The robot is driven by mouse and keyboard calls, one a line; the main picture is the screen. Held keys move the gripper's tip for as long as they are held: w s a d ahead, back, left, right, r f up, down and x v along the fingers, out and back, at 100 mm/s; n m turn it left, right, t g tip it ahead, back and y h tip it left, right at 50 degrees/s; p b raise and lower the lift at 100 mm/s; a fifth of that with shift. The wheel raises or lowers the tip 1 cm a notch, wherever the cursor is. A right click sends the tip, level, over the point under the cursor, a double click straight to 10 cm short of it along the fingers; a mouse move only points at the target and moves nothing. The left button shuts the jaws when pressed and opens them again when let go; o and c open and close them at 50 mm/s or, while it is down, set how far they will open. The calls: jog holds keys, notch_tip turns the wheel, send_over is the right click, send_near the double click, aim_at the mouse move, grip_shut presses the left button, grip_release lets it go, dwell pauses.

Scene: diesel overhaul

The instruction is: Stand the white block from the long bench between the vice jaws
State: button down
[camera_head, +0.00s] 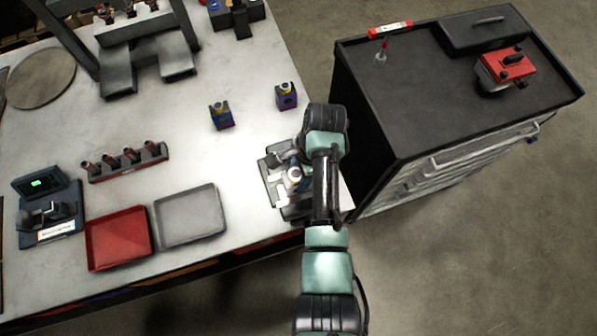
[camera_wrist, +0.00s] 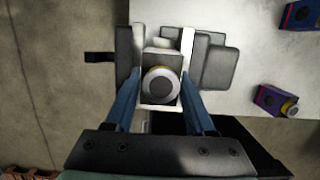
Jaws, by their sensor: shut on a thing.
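The white block (camera_wrist: 162,86), with a round grey cap ringed in yellow facing the camera, is between the two blue fingers of my gripper (camera_wrist: 161,97) in the wrist view. My gripper is shut on it. The vice (camera_wrist: 208,62) has grey bodies and pale jaw plates on both sides of the block. In the head view the vice (camera_head: 275,180) sits at the bench's right front corner, partly hidden by my arm. The block's cap (camera_head: 295,174) shows there over the vice. I cannot tell whether the block's base touches the vice.
On the long bench (camera_head: 185,75), two purple-blue capped blocks (camera_head: 221,117) (camera_head: 287,97) stand behind the vice. A grey tray (camera_head: 190,215), a red tray (camera_head: 118,238) and a rack (camera_head: 125,162) lie left. A black-topped cabinet (camera_head: 430,95) stands right.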

jog(key=shift+f, duration=0.45)
dwell(0.4)
jog(key=shift+c, duration=0.8)
grip_release()
jog(key=shift+o, duration=0.2)
jog(key=shift+o, duration=0.6)
jog(key=shift+a+p+v, duration=0.15)
jog(key=shift+p+v, duration=0.35)
jog(key=shift+v, duration=0.15)
jog(key=shift+a+p+v, duration=0.1)
jog(key=shift+p+v, duration=0.4)
jog(key=shift+v, duration=0.15)
jog(key=shift+s+a+v, duration=0.1)
jog(key=shift+a+v, duration=0.05)
jog(key=shift+v, duration=0.75)
jog(key=shift+s+a+v, duration=0.1)
jog(key=shift+a+v, duration=0.1)
jog(key=shift+v, duration=0.7)
jog(key=shift+s+a+v, duration=0.1)
jog(key=shift+a+v, duration=0.05)
jog(key=shift+v, duration=0.7)
jog(key=shift+w+r, duration=0.1)
